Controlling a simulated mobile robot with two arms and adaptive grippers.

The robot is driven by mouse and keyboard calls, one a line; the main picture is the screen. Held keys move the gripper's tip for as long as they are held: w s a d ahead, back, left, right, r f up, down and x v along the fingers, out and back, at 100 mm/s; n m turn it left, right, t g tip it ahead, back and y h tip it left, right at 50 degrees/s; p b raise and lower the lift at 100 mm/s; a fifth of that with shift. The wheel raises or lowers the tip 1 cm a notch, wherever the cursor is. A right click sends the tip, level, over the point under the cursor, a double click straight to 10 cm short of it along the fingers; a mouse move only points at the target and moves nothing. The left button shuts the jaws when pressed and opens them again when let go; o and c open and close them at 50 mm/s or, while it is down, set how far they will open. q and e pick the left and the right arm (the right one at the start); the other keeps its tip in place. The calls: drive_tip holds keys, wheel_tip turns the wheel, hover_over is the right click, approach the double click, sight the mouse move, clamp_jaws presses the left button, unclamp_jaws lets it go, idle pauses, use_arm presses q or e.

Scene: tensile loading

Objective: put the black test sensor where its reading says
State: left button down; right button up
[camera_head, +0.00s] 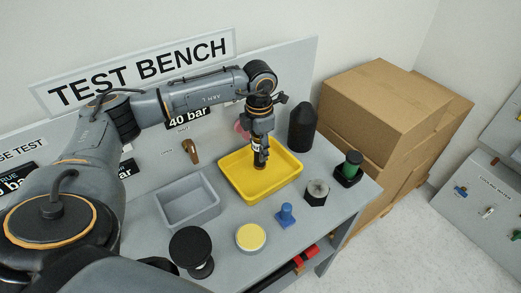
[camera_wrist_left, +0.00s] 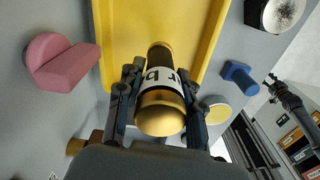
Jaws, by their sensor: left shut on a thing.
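My left gripper (camera_head: 261,155) is shut on the test sensor (camera_wrist_left: 160,88), a dark cylinder with a brass end and a white label band. The label shows part of "bar", but I cannot read a number. In the head view the sensor (camera_head: 259,161) hangs upright over the yellow tray (camera_head: 226,173); I cannot tell if it touches the tray floor. The grey tray (camera_head: 168,212) stands left of it and looks empty. Signs on the back panel read "40 bar" (camera_head: 189,117) and, partly hidden by my arm, "bar" (camera_head: 127,168). A dark jointed part, probably my right gripper (camera_wrist_left: 272,88), shows in the left wrist view.
A blue knob (camera_head: 286,215), a yellow disc (camera_head: 250,237), a black round piece (camera_head: 190,246), a hex piece (camera_head: 316,192), a green-and-black piece (camera_head: 348,168) and a black dome (camera_head: 301,127) surround the trays. A pink piece (camera_wrist_left: 62,62) lies behind. Cardboard boxes (camera_head: 385,105) stand right.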

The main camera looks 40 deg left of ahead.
use_arm(q)
drive_tip(key=shift+w+a+f, duration=0.1)
drive_tip(key=shift+w+f, duration=0.15)
drive_tip(key=shift+f, duration=0.05)
drive_tip(key=shift+w+a+f, duration=0.15)
drive_tip(key=shift+w+f, duration=0.15)
drive_tip(key=shift+f, duration=0.1)
wheel_tip(320, 180, down, 3)
drive_tip(key=shift+f+p, duration=0.1)
drive_tip(key=shift+p, duration=0.45)
use_arm(e)
drive_tip(key=shift+s+r, duration=0.3)
drive_tip(key=shift+r, duration=0.35)
drive_tip(key=shift+a+f, duration=0.1)
use_arm(q)
drive_tip(key=shift+f+b, duration=0.2)
drive_tip(key=shift+b, duration=0.1)
drive_tip(key=c, duration=0.9)
unclamp_jaws()
drive_tip(key=shift+o, duration=0.2)
use_arm(e)
drive_tip(key=shift+a, duration=0.1)
use_arm(q)
drive_tip(key=shift+r, duration=0.1)
